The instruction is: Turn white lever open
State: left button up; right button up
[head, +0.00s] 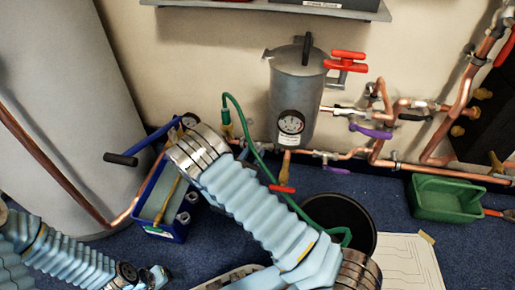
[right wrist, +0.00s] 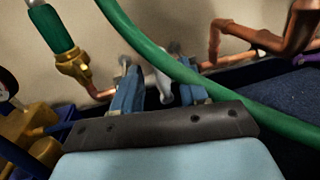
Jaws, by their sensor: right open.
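The white lever (right wrist: 163,88) shows in the right wrist view, against the wall by the copper pipe. My right gripper (right wrist: 157,80) is open, with one blue finger on each side of the lever. I cannot tell whether either finger touches it.
A green hose (head: 247,124) crosses close in front of my right gripper. Copper pipes (head: 378,150) with purple (head: 370,131) and red levers run along the wall.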

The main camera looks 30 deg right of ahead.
aim_at(257, 149)
jog(key=shift+x, duration=1.95)
grip_shut()
